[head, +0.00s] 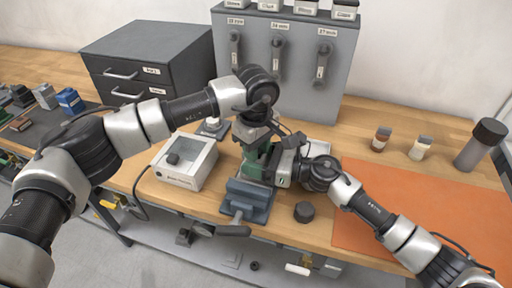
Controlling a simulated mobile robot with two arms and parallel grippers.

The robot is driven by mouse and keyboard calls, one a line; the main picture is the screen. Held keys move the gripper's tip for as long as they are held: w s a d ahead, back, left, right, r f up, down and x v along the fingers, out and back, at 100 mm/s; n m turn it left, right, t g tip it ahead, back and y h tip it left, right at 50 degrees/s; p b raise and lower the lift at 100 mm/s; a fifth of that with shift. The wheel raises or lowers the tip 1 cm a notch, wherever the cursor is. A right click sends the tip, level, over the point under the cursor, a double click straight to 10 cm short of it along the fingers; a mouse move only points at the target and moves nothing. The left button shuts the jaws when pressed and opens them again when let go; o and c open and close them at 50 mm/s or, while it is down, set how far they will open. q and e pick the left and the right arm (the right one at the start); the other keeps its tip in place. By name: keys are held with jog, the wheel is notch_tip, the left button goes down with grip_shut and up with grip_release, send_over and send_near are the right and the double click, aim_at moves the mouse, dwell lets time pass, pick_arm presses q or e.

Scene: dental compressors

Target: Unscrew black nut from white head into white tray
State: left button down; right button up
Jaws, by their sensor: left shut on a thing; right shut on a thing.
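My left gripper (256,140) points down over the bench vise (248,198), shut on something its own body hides. My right gripper (272,168) comes in from the right just below it, shut beside a green part (252,170) above the vise; what lies between its fingers is hidden. I cannot make out the white head or the black nut between the grippers. A pale tray (327,155) shows partly behind my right wrist. A dark hexagonal piece (304,212) lies on the wooden bench right of the vise; I cannot tell if it is a nut.
A white box with a dark knob (188,162) stands left of the vise. A grey tool panel (290,65) and a drawer cabinet (145,60) stand behind. Small bottles (381,139) and a dark-capped cylinder (480,145) are at right. The orange mat (375,230) has free room.

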pick_arm(q)
jog(key=shift+a+n, duration=0.1)
jog(key=shift+n, duration=0.4)
jog(key=c, duration=0.9)
grip_release()
jog(key=shift+r, duration=2.3)
jog(key=m, duration=0.2)
jog(key=r+m, duration=0.1)
jog(key=m, duration=0.3)
jog(key=shift+r, duration=0.3)
jog(key=m, duration=0.1)
jog(key=r+m, duration=0.1)
jog(key=m, duration=0.1)
jog(key=shift+m, duration=0.3)
jog(key=m, duration=0.3)
jog(key=shift+r+m, duration=0.3)
jog(key=shift+m, duration=0.1)
jog(key=shift+f, duration=3.95)
jog(key=shift+c, duration=0.2)
